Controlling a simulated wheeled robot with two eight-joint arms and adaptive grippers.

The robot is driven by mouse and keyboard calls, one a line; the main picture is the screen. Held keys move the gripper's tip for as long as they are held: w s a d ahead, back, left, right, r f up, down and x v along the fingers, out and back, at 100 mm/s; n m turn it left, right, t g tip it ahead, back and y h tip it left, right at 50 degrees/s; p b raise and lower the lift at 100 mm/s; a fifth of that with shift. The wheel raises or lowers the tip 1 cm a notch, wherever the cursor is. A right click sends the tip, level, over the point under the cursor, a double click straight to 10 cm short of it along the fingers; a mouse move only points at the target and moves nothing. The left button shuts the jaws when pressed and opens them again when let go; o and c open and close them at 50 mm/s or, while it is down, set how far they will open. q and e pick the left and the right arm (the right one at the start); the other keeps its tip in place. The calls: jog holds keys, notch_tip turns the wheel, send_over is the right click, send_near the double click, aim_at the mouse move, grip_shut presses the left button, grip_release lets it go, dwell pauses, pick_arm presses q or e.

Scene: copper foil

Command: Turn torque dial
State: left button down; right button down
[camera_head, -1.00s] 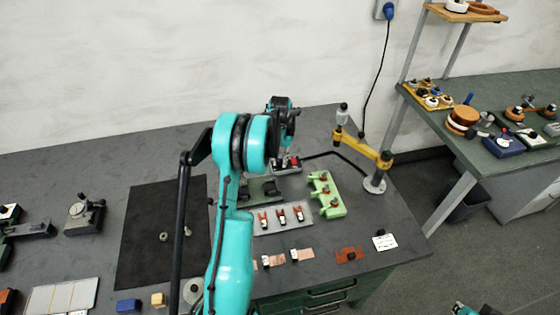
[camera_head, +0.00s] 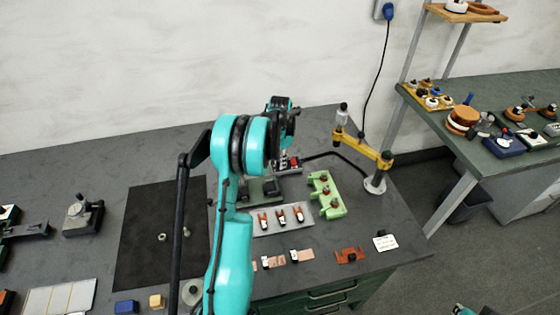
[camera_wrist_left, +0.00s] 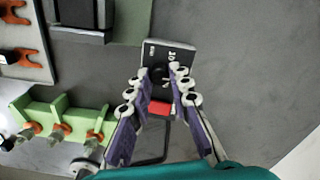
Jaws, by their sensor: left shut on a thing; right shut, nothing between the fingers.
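A small dark box with white markings (camera_wrist_left: 178,56) lies under my left gripper in the left wrist view. A round black dial (camera_wrist_left: 159,75) sits on it, partly hidden by the fingers. A red part (camera_wrist_left: 160,107) shows between the fingers nearer the camera. My left gripper (camera_wrist_left: 162,82) points down at the box, its purple fingers shut on the dial from both sides. In the head view the box (camera_head: 291,164) is at the back of the dark table, mostly hidden by my arm. Only a teal and dark piece of my right arm shows at the bottom edge.
A green stepped block (camera_head: 326,194) and a grey tray with orange-ended pieces (camera_head: 297,229) stand close by. A yellow-armed stand (camera_head: 361,144) and a black cable (camera_head: 335,155) are to the right. A dark mat (camera_head: 140,240) lies left of my arm.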

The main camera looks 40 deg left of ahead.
dwell(0.4)
pick_arm(q)
jog(key=c, duration=1.4)
grip_release()
notch_tip(320, 180, up, 12)
